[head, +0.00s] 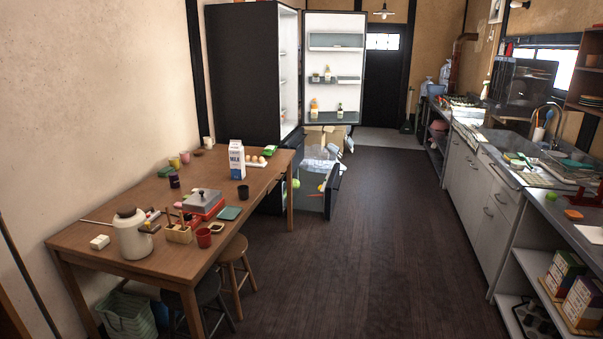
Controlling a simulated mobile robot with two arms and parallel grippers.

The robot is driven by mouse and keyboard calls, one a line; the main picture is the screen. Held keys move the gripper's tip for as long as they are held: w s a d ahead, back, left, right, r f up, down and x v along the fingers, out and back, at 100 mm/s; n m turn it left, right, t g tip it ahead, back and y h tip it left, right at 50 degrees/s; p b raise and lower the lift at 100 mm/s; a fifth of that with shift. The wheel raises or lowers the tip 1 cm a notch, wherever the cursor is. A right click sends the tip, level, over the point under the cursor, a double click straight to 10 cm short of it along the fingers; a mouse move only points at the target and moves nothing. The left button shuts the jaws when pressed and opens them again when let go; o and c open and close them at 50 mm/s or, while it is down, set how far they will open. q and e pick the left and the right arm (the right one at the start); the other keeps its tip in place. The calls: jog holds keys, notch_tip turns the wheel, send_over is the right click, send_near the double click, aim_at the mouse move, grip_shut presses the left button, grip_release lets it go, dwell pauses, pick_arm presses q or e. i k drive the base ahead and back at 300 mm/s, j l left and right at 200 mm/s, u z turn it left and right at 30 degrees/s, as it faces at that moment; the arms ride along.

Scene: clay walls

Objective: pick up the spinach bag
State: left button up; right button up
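I cannot pick out the spinach bag for certain. A small green packet (270,149) lies at the far end of the wooden table (120,262), behind the milk carton (237,160). Another small green item (167,171) lies near the wall side of the table. The fridge (243,75) stands open beyond the table, and its lower drawer (333,192) is pulled out with some green and coloured items in it, too small to name. Neither of my grippers is in view.
Two stools (236,262) stand by the table's right side. A counter with a sink (500,165) runs along the right. The open fridge door (334,65) and drawer stick out into the room. The dark wooden floor (385,240) between table and counter is clear.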

aim_at(269, 149)
jog(key=i+l+z, duration=0.25)
jog(key=i, duration=0.8)
jog(key=i+z, duration=0.25)
jog(key=i, duration=0.8)
jog(key=i+u, duration=0.15)
jog(key=i, duration=0.4)
jog(key=i+u, duration=0.1)
jog(key=i, duration=0.45)
jog(key=i+l+u, duration=0.15)
jog(key=i, duration=0.45)
jog(key=i+l+u, duration=0.15)
jog(key=i, duration=0.4)
